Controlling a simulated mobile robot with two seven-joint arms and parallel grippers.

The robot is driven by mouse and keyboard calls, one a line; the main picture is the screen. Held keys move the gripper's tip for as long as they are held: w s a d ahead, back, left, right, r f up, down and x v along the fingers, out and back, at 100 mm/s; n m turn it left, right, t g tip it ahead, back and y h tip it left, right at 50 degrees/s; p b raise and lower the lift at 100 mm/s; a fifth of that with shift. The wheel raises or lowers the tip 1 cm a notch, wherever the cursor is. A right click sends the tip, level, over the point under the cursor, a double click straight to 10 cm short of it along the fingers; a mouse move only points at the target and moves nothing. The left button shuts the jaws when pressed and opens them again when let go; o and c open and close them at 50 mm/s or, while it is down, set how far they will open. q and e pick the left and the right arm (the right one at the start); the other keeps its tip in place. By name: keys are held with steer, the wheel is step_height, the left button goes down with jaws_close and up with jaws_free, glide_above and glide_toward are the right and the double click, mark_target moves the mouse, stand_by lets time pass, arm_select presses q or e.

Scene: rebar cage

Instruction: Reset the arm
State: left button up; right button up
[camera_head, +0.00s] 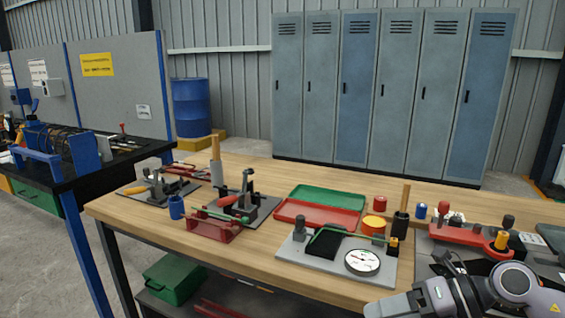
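The arm to be reset is mine. Part of my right arm (480,292) comes in from the right at the lower right corner, with a round grey joint and a pale link reaching left over the front edge of the workbench. No gripper fingertips can be made out on it. A dark, clamp-like shape (446,263) shows just behind the arm, partly hidden by it; I cannot tell what it is. My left arm and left gripper are not in view.
The wooden workbench (262,258) carries clamp fixtures, a red tray (318,216), a green tray (332,198), a grey plate with a round dial (362,262) and a red fixture (462,235). Lockers (390,90) stand behind. A dark bench (90,165) is at left.

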steer(key=a+m+t+y+p, duration=0.1)
steer(key=a+m+t+y, duration=0.3)
steer(key=a+m+t, duration=0.55)
steer(key=s+d+f+m+g+h, duration=0.1)
steer(key=s+d+f+m+h, duration=0.2)
steer(key=f+m, duration=0.4)
steer(key=s+d+f+m+g+h+p, duration=0.1)
steer(key=s+d+f+m+h, duration=0.1)
steer(key=s+f+m+h, duration=0.3)
steer(key=s+d+f+m+g+h+p, duration=0.1)
steer(key=s+d+f+m+h, duration=0.2)
steer(key=f+m, duration=0.7)
steer(key=s+m+h, duration=0.2)
steer(key=s+m, duration=0.1)
steer(key=s, duration=0.1)
steer(key=shift+d, duration=0.35)
